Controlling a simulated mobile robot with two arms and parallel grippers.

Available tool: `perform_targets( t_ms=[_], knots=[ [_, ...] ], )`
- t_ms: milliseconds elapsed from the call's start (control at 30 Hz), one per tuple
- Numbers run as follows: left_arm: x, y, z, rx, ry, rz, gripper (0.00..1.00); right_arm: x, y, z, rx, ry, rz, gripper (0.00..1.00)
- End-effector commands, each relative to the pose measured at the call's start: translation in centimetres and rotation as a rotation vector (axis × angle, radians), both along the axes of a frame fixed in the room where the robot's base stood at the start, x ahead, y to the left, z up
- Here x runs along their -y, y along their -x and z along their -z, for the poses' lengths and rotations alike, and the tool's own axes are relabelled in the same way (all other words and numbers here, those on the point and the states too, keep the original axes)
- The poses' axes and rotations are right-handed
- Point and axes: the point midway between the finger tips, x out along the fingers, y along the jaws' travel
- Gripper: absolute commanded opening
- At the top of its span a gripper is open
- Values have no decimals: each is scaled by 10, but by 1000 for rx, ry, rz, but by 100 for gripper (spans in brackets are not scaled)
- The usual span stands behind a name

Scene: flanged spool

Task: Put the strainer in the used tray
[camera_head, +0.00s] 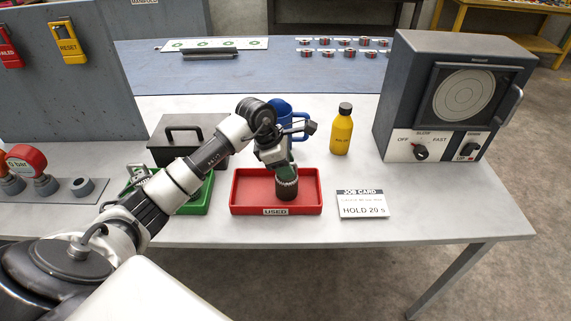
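The strainer (287,189), a dark ribbed cylinder, is upright at the red tray marked USED (241,205), within its outline. I cannot tell whether its bottom touches the tray floor. My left gripper (286,171) comes down from above and appears shut on the strainer's upper part, where some green shows. The fingertips are partly hidden. My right gripper is not in view.
A green tray (199,207) is left of the red one, partly behind my arm. A blue mug (281,110) stands behind the gripper. A yellow bottle (342,133), a job card (362,204) and a grey machine (408,90) are to the right.

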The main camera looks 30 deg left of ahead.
Motion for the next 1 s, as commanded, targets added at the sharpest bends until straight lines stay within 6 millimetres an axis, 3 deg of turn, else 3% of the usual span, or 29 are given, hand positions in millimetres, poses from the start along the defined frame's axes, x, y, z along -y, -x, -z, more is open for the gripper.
perform_targets(
  t_ms=[267,700,1000],
  knots=[
    [-3,1,-8,2,-1,-1,38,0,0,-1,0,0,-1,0],
    [-31,20,-89,3,-3,-1,38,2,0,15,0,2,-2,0],
    [-38,26,-113,0,1,-1,38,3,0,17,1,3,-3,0]
  ],
)
